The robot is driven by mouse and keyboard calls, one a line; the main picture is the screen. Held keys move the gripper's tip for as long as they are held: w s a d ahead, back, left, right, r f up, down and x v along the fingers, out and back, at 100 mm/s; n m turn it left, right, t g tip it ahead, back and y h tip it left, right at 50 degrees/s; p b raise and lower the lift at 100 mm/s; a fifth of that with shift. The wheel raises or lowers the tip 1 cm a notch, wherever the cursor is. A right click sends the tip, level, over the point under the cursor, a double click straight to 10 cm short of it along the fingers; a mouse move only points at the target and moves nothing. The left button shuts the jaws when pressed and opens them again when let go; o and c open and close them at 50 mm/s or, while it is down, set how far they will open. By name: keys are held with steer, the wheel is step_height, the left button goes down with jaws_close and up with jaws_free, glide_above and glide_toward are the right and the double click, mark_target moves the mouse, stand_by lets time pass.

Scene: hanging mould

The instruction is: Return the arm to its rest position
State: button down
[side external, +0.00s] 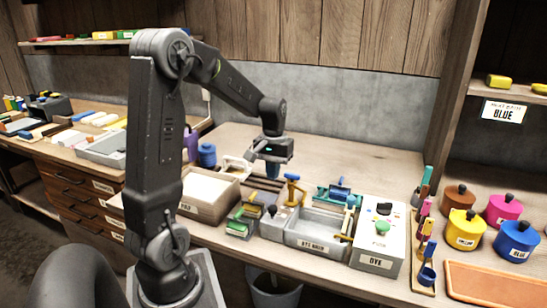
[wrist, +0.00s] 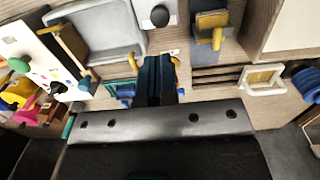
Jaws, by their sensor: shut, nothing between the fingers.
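My gripper (side external: 271,157) hangs above the wooden bench near the middle of the side view, with the arm bent over from its base at the left. It is shut and holds nothing. In the wrist view its dark body fills the lower middle and its fingers (wrist: 158,96) point up the picture. Just past them is a blue piece with orange ends, which looks like the upright orange and blue tool (side external: 292,187) below my gripper in the side view. The gripper appears apart from it, though the exact gap is hard to tell.
A box of white sheets (side external: 207,191) is left of the gripper. Coloured pots (side external: 460,229) are at the right. The bench behind is mostly clear.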

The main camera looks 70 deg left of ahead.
steer(key=s+d+r+m+t+y, duration=0.1)
steer(key=d+r+m+t, duration=0.1)
steer(key=d+r, duration=0.4)
steer(key=s+d+r+m+t, duration=0.1)
steer(key=s+d+r+m, duration=0.2)
steer(key=d, duration=0.6)
steer(key=s+d+m+t, duration=0.3)
steer(key=s+d, duration=0.3)
steer(key=d, duration=0.2)
steer(key=shift+d+r+m, duration=0.25)
steer(key=shift+r+m, duration=0.15)
steer(key=shift+m, duration=0.1)
